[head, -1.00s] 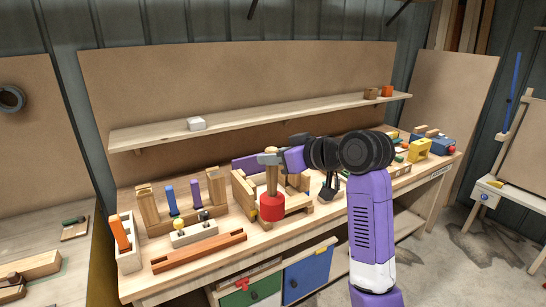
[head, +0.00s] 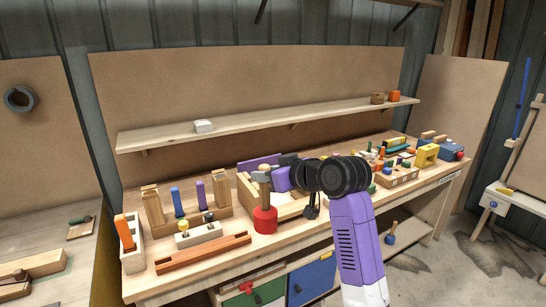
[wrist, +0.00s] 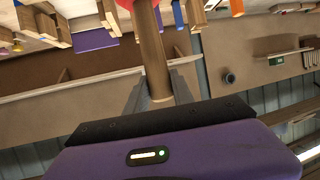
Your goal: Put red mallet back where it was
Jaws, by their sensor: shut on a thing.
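The red mallet (head: 265,219) hangs head-down in the head view, its red head low and its wooden handle rising above it. My gripper (head: 265,171) is shut on the upper part of the handle. In the wrist view the mallet's wooden handle (wrist: 151,50) runs between the fingers of my gripper (wrist: 155,95), with a bit of the red head at the top edge. The mallet is in front of a wooden frame (head: 292,208) on the bench. I cannot tell whether the head touches the bench.
A wooden rack with blue and purple pegs (head: 178,203) stands left of the mallet. A long orange-brown tray (head: 203,253) lies along the bench front. A white block with knobs (head: 198,235) sits behind it. Many small coloured parts crowd the right side. A shelf (head: 270,120) runs above.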

